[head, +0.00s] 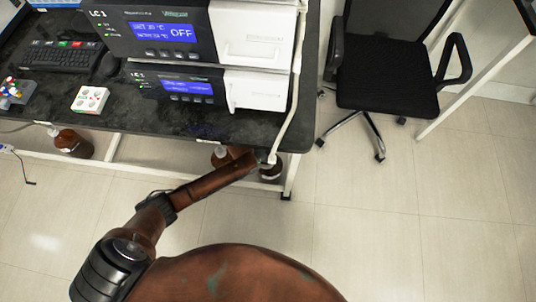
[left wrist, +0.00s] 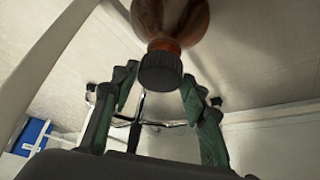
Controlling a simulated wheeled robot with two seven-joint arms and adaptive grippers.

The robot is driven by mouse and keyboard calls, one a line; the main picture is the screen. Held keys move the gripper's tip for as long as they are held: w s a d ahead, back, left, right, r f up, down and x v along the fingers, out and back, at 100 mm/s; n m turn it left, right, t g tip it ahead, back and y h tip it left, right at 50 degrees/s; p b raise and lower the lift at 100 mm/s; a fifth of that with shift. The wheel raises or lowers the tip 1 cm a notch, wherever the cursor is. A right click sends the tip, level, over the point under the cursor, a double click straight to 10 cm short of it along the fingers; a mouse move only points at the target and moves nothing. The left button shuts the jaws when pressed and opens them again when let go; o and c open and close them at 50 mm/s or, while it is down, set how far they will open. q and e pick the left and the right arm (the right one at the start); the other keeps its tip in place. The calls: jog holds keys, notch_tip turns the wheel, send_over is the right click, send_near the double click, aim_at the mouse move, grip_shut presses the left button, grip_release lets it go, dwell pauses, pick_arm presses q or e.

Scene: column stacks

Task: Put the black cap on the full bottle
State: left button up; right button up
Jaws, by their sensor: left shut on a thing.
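A black ribbed cap (left wrist: 160,71) shows in the left wrist view against the neck of a brown bottle (left wrist: 170,18). My left gripper (left wrist: 158,84) has its green-lined fingers on either side of this cap and is shut on it. In the head view my left arm reaches under the bench's right end, where a brown bottle (head: 270,174) stands partly hidden by the arm and bench edge. Another brown bottle with a pale top (head: 220,156) stands to its left, also partly hidden. Liquid levels cannot be made out. My right gripper is not in view.
The dark bench top (head: 205,122) overhangs the bottles; a white tube (head: 295,95) runs down its right end beside a bench leg (head: 289,181). Another brown bottle (head: 72,143) stands far left. A black chair (head: 388,75) is at the right. The floor in front is clear.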

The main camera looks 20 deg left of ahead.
pick_arm(q)
jog(key=shift+f, duration=0.85)
dwell(0.8)
jog(key=o, duration=0.9)
jog(key=shift+c, duration=0.2)
jog(key=shift+s, duration=0.1)
jog(key=v, duration=1.2)
